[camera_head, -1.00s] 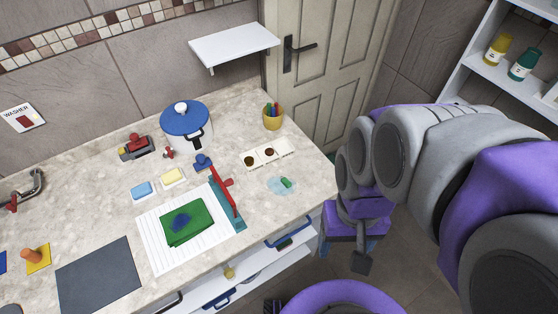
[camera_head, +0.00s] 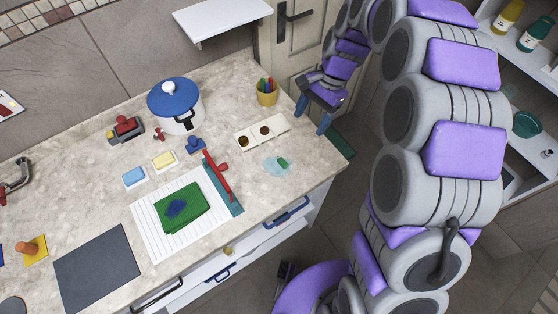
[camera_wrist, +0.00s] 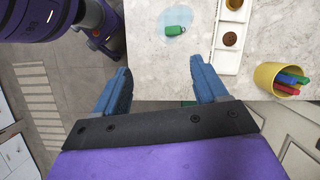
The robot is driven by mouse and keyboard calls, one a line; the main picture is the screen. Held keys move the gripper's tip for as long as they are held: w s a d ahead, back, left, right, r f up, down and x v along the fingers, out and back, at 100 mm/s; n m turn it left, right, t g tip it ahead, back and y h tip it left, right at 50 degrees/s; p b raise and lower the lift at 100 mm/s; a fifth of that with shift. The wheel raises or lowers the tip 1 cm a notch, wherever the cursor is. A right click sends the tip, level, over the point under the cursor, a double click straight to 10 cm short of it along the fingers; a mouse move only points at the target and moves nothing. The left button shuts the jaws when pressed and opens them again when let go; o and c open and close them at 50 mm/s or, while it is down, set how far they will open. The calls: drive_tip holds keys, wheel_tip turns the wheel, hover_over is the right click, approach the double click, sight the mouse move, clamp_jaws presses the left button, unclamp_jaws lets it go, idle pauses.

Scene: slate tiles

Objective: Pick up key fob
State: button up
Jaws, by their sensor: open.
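A small green object (camera_head: 283,162), which looks like the key fob, lies on a pale blue, puddle-like patch (camera_head: 268,167) near the counter's right end. In the wrist view the green fob (camera_wrist: 177,31) lies flat on the patch (camera_wrist: 176,14), beyond my fingertips. My gripper (camera_head: 314,114) is at the counter's right edge, behind and to the right of the fob, with its two blue fingers apart. In the wrist view my gripper (camera_wrist: 160,66) is open and empty, and does not touch the fob.
A red-handled bar (camera_head: 215,177), green cloth (camera_head: 195,215) and blue-lidded pot (camera_head: 185,122) are further left. A white shelf (camera_head: 228,24) hangs above.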

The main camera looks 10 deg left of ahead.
wheel_tip(320, 180, down, 2)
drive_tip(key=w, duration=0.2)
drive_tip(key=m+b, duration=0.1)
approach(283, 161)
drive_tip(key=shift+s+d+f+b, duration=0.15)
drive_tip(key=shift+f+b, duration=0.1)
drive_tip(key=shift+f, duration=0.2)
drive_tip(key=shift+s+f+b, duration=0.1)
drive_tip(key=shift+f+b, duration=0.1)
drive_tip(key=shift+f, duration=0.2)
drive_tip(key=shift+s+d+f, duration=0.15)
drive_tip(key=shift+d+f, duration=0.05)
drive_tip(key=shift+f, duration=0.25)
drive_tip(key=a+f, duration=0.1)
drive_tip(key=s+f+b, duration=0.1)
drive_tip(key=f, duration=0.1)
drive_tip(key=a+f, duration=0.1)
drive_tip(key=shift+s+a+f, duration=0.15)
drive_tip(key=shift+a+f, duration=0.05)
drive_tip(key=shift+a, duration=0.1)
drive_tip(key=shift+s+f, duration=0.15)
drive_tip(key=shift+f, duration=0.2)
drive_tip(key=shift+d, duration=0.4)
drive_tip(key=shift+c, duration=0.7)
drive_tip(key=shift+a, duration=0.2)
drive_tip(key=c, duration=1.1)
drive_tip(key=shift+o, duration=0.2)
